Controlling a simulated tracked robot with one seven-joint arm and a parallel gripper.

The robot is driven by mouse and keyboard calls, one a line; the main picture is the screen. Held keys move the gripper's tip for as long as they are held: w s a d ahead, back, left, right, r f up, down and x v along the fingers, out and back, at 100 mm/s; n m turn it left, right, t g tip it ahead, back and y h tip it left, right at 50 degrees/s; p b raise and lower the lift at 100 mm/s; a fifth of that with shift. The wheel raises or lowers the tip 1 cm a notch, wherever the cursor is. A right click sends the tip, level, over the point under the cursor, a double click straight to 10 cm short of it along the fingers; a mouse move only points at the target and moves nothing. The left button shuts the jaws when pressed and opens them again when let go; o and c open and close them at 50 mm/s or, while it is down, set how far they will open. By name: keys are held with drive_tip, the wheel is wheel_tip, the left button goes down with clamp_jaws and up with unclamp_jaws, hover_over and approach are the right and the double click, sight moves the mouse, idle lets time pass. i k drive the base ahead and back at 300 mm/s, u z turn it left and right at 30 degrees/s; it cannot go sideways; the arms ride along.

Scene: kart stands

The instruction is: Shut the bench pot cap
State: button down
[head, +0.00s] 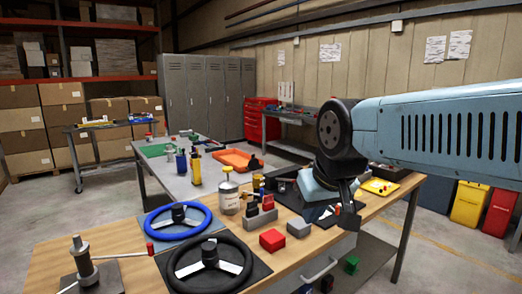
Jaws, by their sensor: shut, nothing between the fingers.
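A white pot (228,194) with a yellowish label stands upright on the wooden bench, a little left of the middle of the head view.
Several small bottles and a grey block (261,218) stand close to the pot's right. A blue steering wheel (179,220) and a black one (210,265) lie in front. A red block (272,239) and an orange tray (238,160) are nearby.

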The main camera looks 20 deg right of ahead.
sight(253, 164)
drive_tip(key=z, duration=0.1)
drive_tip(key=i, duration=1)
drive_tip(key=u, duration=0.05)
